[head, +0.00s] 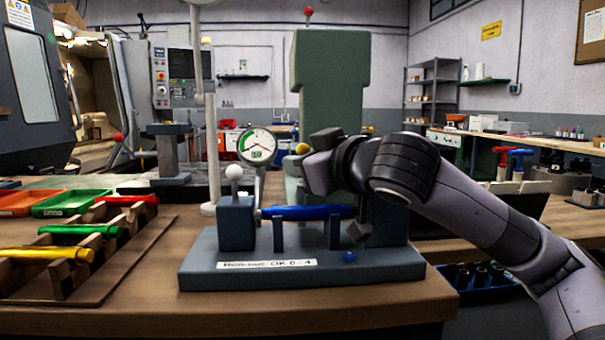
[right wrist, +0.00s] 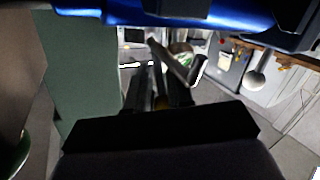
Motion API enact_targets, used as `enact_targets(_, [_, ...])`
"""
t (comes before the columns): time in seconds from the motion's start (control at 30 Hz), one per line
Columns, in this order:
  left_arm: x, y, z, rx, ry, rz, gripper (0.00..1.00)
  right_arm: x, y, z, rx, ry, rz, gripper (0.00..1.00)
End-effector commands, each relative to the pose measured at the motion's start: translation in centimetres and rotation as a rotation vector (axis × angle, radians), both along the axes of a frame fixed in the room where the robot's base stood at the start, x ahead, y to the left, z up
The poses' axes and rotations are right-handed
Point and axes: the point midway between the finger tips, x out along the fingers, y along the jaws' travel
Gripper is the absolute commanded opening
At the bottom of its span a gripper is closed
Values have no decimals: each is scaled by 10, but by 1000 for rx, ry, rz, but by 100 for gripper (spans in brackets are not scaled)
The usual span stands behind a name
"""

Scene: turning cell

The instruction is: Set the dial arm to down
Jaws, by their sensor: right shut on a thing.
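The round dial gauge (head: 259,146), with a white and green face, stands upright above the left end of a blue bar (head: 310,212) on the grey run-out fixture (head: 300,272). Its stem points down; I cannot tell whether its tip touches the bar. The arm's link is mostly hidden behind my wrist. My left gripper is out of view.
A green column (head: 330,75) rises close behind my right gripper. A white ball knob (head: 233,173) tops the fixture's left block. A wooden rack (head: 105,262) with coloured bars stands left. A blue button (head: 349,256) is at the front. Bare bench lies before the fixture.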

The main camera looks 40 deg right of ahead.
Motion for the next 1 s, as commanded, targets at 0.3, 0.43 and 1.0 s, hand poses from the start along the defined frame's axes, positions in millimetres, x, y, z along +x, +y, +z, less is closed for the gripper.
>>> enact_targets(0.3, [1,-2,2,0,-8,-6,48,-1,0,8,-18,-41,0,0])
enact_targets(0.43, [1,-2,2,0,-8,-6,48,-1,-1,8,-18,-41,0,0])
enact_targets(1.0, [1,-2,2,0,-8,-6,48,-8,1,4,-15,-29,0,43])
